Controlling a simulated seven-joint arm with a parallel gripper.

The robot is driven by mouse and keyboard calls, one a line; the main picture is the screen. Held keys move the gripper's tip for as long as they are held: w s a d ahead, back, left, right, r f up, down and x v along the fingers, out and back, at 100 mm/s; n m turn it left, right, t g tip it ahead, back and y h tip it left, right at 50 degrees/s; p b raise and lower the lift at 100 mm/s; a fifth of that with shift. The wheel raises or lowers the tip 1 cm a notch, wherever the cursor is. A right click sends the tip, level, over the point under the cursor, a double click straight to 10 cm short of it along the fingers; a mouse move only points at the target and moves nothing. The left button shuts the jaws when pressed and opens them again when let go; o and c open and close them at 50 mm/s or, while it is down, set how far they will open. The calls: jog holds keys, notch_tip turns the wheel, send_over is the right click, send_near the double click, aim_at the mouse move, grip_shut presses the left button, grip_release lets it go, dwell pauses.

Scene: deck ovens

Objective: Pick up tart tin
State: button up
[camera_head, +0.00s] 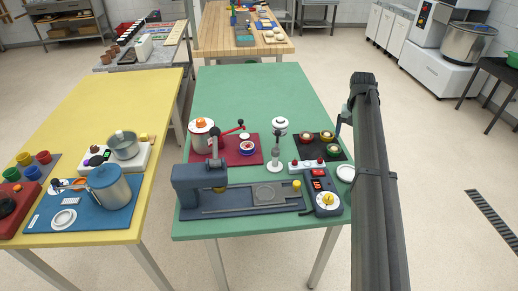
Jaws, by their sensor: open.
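I cannot tell for sure which thing is the tart tin. Three small round dish-like pieces stand on a black mat (312,153) at the right of the green table: an upper-left one (306,136), an upper-right one (327,136) and a lower-right one (333,149). They are too small to make out closely. A white round dish (346,173) lies at the table's right edge, partly beside my dark arm. My arm rises along the right side of the picture. I cannot make out my gripper's fingers.
The green table (258,90) also holds a red mat (225,158) with a pot, a dark blue-grey machine (200,180) and a control box with a yellow knob (325,198). Its far half is clear. A yellow table (110,100) with more equipment stands left, across a gap.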

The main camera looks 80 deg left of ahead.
jog(key=s+a+r+n, duration=0.1)
jog(key=s+a+r, duration=0.2)
jog(key=s, duration=0.5)
jog(key=s+a+r+n, duration=0.2)
jog(key=s+a+r, duration=0.15)
jog(key=s, duration=0.45)
jog(key=n, duration=0.4)
send_over(247, 145)
jog(key=shift+g, duration=0.4)
jog(key=f, duration=0.7)
jog(key=shift+s+d+f, duration=0.2)
jog(key=shift+s, duration=0.05)
jog(key=shift+w+a+f, duration=0.1)
jog(key=shift+w+f, duration=0.05)
jog(key=shift+f, duration=1.25)
jog(key=shift+w+f, duration=0.1)
jog(key=shift+f, duration=1.25)
jog(key=c, duration=1.2)
jog(key=shift+o, duration=0.2)
